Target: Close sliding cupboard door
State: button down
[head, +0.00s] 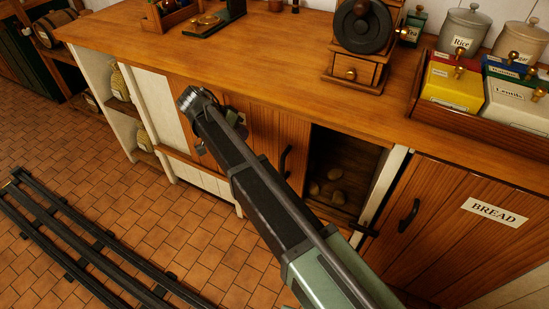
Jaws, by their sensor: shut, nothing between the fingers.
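The sliding cupboard door (266,142) is a brown plank door with a dark handle (286,161), under the wooden counter. To its right is a dark open gap (335,160) in the cupboard, with several potatoes (337,197) on its floor. My arm crosses in front of the door from the lower right. My gripper (236,118) is at the arm's far end, close to the cupboard front and left of the handle. It is shut and empty. My wrist hides much of it, and I cannot tell whether it touches the door.
A coffee grinder (359,35), a rice canister (464,31) and a box of labelled drawers (452,85) stand on the counter (275,62). A hinged-looking door marked BREAD (451,225) is right of the gap. Floor rails (75,245) lie at left; tiled floor between is clear.

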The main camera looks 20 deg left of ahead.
jog(key=w+d+f+b, duration=0.2)
jog(key=d+f+b, duration=0.4)
jog(key=d, duration=0.3)
jog(key=shift+w+d+f+b, duration=0.25)
jog(key=shift+d+f+b, duration=0.1)
jog(key=shift+f+b, duration=0.05)
